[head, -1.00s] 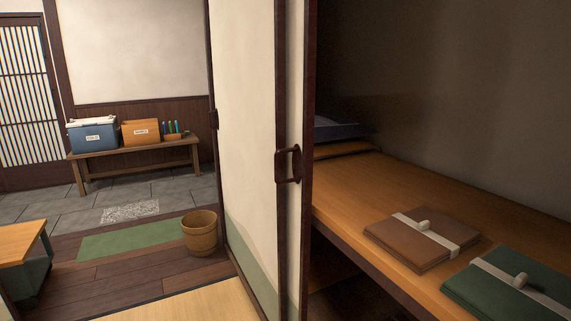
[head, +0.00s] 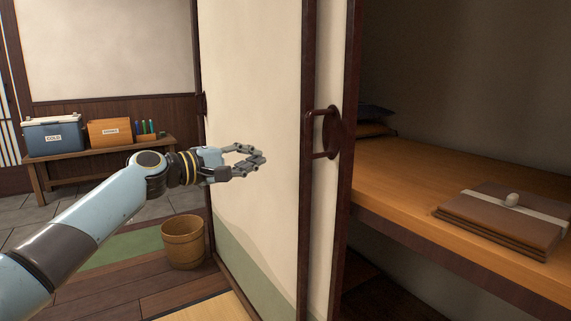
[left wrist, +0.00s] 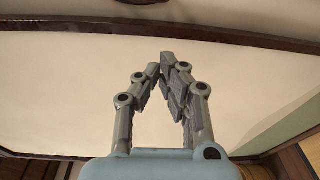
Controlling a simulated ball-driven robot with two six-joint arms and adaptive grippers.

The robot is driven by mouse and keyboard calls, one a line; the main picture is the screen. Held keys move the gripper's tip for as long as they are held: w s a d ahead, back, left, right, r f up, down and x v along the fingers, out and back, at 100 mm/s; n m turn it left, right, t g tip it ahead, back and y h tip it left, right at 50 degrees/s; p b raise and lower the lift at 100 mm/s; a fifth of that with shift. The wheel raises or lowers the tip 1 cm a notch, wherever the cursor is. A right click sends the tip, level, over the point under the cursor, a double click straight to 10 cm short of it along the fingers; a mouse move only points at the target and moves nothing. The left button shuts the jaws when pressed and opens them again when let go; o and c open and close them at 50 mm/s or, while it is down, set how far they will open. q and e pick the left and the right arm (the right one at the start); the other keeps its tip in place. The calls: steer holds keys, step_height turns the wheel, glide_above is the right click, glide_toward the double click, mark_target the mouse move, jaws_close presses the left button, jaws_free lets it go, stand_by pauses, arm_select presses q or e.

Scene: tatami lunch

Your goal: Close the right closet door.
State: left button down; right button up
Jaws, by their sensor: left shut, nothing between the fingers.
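Two cream sliding closet panels with dark frames overlap in the head view. The wide panel (head: 255,90) is on the left, and a narrow strip of the other panel (head: 332,60) shows at its right. A dark pull handle (head: 325,135) sits where they overlap; which panel bears it I cannot tell for sure. The closet is open to the right of them. My left gripper (head: 262,160) is shut and empty, in front of the wide panel and left of the handle. It also shows in the left wrist view (left wrist: 163,62), against a cream panel. My right gripper is not in view.
Inside the closet, a wooden shelf (head: 400,185) bears a brown tied bundle (head: 490,215) and dark folded bedding (head: 375,113). At left, a bench (head: 45,172) holds a blue cooler (head: 55,137) and an orange box (head: 110,132). A wooden bucket (head: 183,245) stands near the wide panel's foot.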

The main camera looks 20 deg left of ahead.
arm_select(q)
steer(key=shift+m, duration=0.3)
steer(key=w+d+b, duration=0.1)
steer(key=w, duration=0.2)
steer(key=w+d+r, duration=0.1)
steer(key=w+d, duration=0.1)
steer(key=w, duration=0.1)
steer(key=w+d+r+b, duration=0.1)
steer(key=w, duration=0.3)
steer(key=shift+d+r+b, duration=0.1)
steer(key=shift+d+b, duration=0.2)
steer(key=s+d+p, duration=0.1)
steer(key=s+d, duration=0.1)
steer(key=s, duration=0.1)
steer(key=shift+d, duration=0.25)
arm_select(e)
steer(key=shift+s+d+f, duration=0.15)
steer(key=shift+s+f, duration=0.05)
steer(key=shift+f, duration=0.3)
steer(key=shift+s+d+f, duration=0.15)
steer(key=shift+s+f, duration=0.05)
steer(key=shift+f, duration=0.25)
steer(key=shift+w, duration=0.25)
